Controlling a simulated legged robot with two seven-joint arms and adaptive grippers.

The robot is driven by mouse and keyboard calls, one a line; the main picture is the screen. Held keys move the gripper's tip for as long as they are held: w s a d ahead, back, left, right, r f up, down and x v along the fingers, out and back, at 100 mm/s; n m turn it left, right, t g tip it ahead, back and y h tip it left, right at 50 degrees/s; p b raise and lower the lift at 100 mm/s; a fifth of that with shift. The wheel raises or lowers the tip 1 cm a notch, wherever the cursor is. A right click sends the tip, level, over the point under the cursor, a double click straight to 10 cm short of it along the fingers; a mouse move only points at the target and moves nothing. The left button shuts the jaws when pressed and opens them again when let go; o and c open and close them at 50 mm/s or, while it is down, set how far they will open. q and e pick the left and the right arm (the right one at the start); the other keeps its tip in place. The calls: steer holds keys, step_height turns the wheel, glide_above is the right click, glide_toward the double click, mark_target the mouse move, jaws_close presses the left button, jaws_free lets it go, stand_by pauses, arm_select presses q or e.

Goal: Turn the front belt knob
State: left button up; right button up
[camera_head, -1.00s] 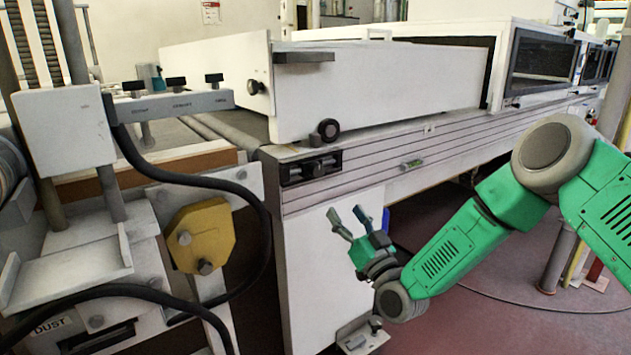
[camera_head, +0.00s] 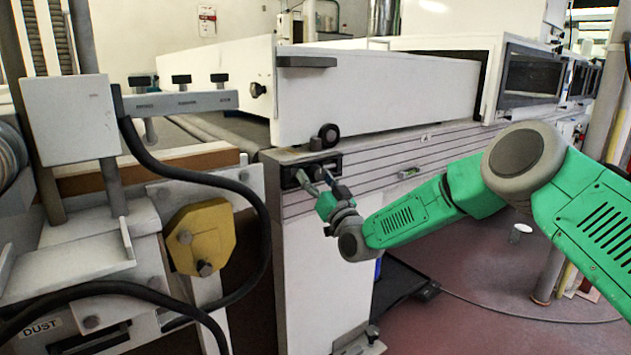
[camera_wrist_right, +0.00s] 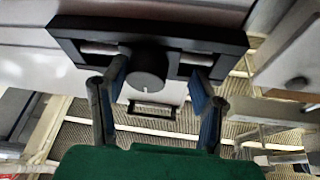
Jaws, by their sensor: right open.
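A round dark knob (camera_wrist_right: 146,68) with a small pale mark sits in a black rectangular panel (camera_wrist_right: 215,43) in the right wrist view. The same panel (camera_head: 338,163) shows on the near end of the pale belt machine in the head view, where the fingers largely hide the knob. My right gripper (camera_head: 315,176) is at the panel with its fingers spread. In the right wrist view, the gripper (camera_wrist_right: 158,82) has one finger on either side of the knob with gaps between. Contact cannot be told. My left gripper is not in view.
A black wheel-like knob (camera_head: 329,134) sits just above the panel. A yellow block (camera_head: 205,236) and a black hose (camera_head: 266,258) are at the left. A dark tray (camera_head: 393,285) lies on the floor beneath my right arm. Open floor lies at the lower right.

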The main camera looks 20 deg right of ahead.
steer(key=shift+d+f, duration=0.1)
steer(key=shift+d, duration=0.6)
steer(key=shift+c, duration=0.8)
steer(key=shift+d, duration=0.35)
steer(key=c, duration=1)
steer(key=shift+o, duration=0.2)
steer(key=shift+a, duration=0.4)
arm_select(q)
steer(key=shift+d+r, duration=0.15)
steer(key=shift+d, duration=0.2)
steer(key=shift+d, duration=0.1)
arm_select(e)
steer(key=shift+d, duration=0.2)
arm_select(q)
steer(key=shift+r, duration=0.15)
arm_select(e)
steer(key=shift+a+m+h, duration=0.1)
steer(key=shift+m+h, duration=0.3)
steer(key=shift+m, duration=0.3)
